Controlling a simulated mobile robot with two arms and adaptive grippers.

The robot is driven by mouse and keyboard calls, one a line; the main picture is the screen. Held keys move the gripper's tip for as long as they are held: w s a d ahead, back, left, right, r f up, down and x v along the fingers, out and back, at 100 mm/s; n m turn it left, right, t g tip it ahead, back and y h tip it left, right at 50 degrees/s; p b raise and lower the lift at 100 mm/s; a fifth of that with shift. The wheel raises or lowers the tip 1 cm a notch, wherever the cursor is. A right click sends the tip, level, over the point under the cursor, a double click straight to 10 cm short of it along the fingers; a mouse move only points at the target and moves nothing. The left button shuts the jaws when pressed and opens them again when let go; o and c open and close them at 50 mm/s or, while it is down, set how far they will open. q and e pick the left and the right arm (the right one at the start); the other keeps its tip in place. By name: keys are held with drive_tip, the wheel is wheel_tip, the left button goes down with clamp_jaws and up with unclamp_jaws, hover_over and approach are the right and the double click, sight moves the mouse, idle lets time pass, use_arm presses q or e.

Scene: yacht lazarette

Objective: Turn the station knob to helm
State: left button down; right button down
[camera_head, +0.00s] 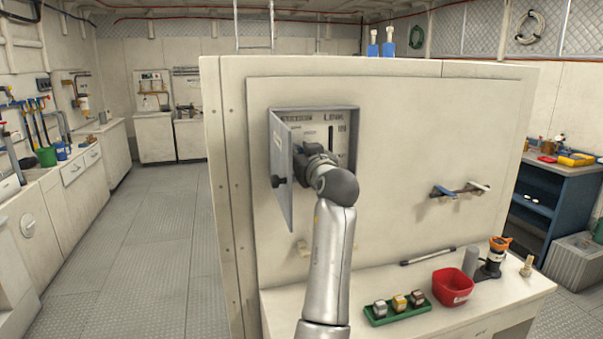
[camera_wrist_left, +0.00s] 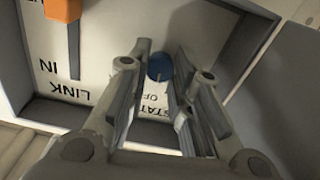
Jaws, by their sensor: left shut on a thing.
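The station knob (camera_wrist_left: 159,68) is a round blue knob inside a recessed wall box, above an upside-down label partly reading "STAT" in the left wrist view. My left gripper (camera_wrist_left: 163,55) has its fingers on both sides of the knob and is shut on it. In the head view, the left gripper (camera_head: 309,158) reaches into the open wall box (camera_head: 350,112), and my wrist hides the knob there. The knob's pointer and setting cannot be made out. My right gripper is not in view.
The box's grey door (camera_head: 283,175) stands open just left of my gripper. An orange handle (camera_wrist_left: 62,10) sits on a slot marked LINK in the box. Below right, a counter holds a green tray (camera_head: 399,317) and a red bin (camera_head: 453,287). Floor at left is clear.

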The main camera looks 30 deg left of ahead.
use_arm(q)
drive_tip(key=n+b, duration=0.1)
drive_tip(key=n, duration=0.1)
drive_tip(key=n+b, duration=0.2)
drive_tip(key=n, duration=0.1)
drive_tip(key=n+b, duration=0.2)
drive_tip(key=shift+f+n, duration=0.25)
drive_tip(key=shift+n, duration=0.05)
drive_tip(key=shift+b, duration=0.3)
drive_tip(key=c, duration=1.6)
unclamp_jaws()
drive_tip(key=o, duration=0.3)
drive_tip(key=shift+r, duration=0.2)
drive_tip(key=shift+o, duration=0.2)
